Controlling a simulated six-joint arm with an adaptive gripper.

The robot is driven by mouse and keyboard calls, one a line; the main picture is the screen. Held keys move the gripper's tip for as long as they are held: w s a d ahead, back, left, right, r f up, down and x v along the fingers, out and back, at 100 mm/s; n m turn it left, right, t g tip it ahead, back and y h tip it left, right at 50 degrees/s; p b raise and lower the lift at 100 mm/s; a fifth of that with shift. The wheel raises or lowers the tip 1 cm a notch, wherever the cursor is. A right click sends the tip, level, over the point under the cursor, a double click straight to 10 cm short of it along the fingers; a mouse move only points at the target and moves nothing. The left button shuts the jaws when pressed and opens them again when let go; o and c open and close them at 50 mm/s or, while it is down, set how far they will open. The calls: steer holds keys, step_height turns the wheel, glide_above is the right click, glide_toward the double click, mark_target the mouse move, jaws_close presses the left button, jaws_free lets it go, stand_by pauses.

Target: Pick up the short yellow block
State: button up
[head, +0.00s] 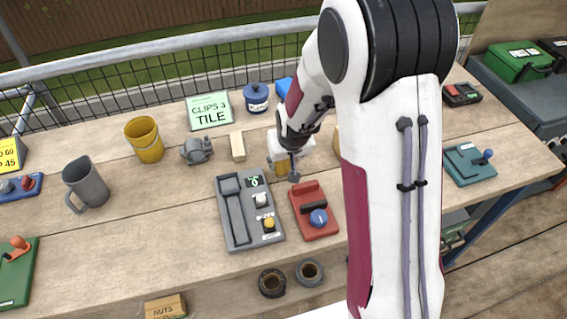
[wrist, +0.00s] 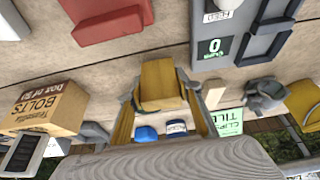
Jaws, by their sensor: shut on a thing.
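The short yellow block (wrist: 160,82) sits between the two fingers of my gripper (wrist: 161,100) in the wrist view, with a finger against each side. In the head view a small part of the yellow block (head: 281,168) shows beside my gripper (head: 287,163), near the middle of the table. The gripper is shut on the block. The rest of the block is hidden by the fingers in the head view. I cannot tell whether its base touches the table.
A grey panel with a lever slot (head: 234,231) and a red base with a blue knob (head: 312,226) lie in front. A pale wooden block (head: 237,146) and a grey fitting (head: 197,150) stand left. A bolts box (wrist: 43,109) is close by. Clear table lies left of the panel.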

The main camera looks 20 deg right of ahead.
steer(key=shift+r, duration=4.3)
